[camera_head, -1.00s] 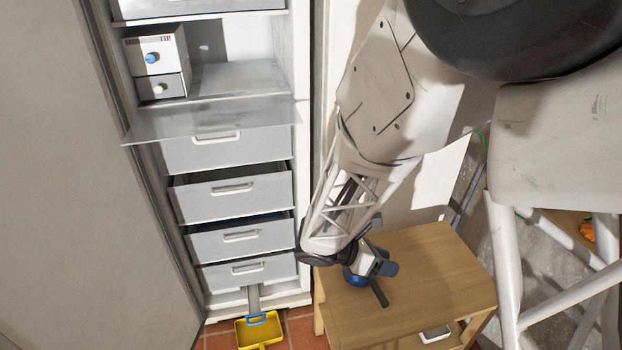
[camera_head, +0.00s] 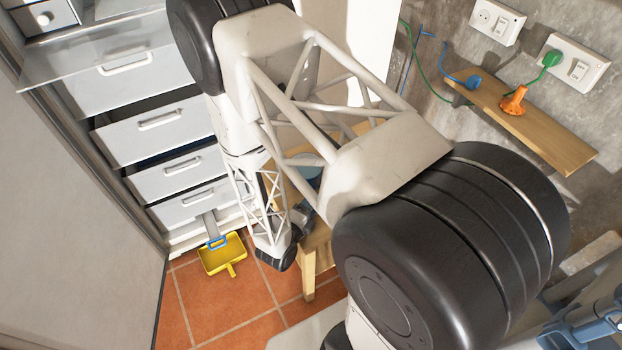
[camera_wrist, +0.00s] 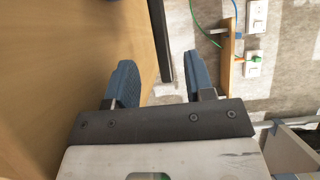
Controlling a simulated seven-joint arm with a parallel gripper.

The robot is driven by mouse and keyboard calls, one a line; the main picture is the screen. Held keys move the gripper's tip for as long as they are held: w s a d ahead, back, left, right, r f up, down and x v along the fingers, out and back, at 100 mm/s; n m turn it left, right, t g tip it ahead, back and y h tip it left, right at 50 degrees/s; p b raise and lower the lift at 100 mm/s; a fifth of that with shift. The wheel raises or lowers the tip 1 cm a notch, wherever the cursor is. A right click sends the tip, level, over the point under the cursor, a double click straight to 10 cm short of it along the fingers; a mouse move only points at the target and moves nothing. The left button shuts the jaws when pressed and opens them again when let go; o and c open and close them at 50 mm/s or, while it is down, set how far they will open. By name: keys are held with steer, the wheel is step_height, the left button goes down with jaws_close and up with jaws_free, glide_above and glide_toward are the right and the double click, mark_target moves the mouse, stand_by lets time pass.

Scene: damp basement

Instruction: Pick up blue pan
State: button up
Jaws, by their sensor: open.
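The blue pan (camera_head: 308,172) is on the wooden table, mostly hidden behind my arm's lattice in the head view; only a small blue part shows. My gripper (camera_wrist: 162,82) is open, with one blue-grey finger on each side of the handle in the picture. I cannot tell whether the handle is at fingertip depth. No contact is visible. In the head view my gripper (camera_head: 303,214) is partly hidden beside the table.
The wooden table (camera_wrist: 50,90) fills the wrist view's left side. A yellow dustpan (camera_head: 222,258) lies on the tiled floor by the open cabinet with grey drawers (camera_head: 158,130). A wooden shelf (camera_head: 530,125) with plugs and cables is on the right wall.

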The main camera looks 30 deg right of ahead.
stand_by(0.4)
steer(key=shift+x, duration=1.3)
steer(key=shift+w+d, duration=0.1)
steer(key=shift+x, duration=2.45)
steer(key=shift+w, duration=0.1)
jaws_close()
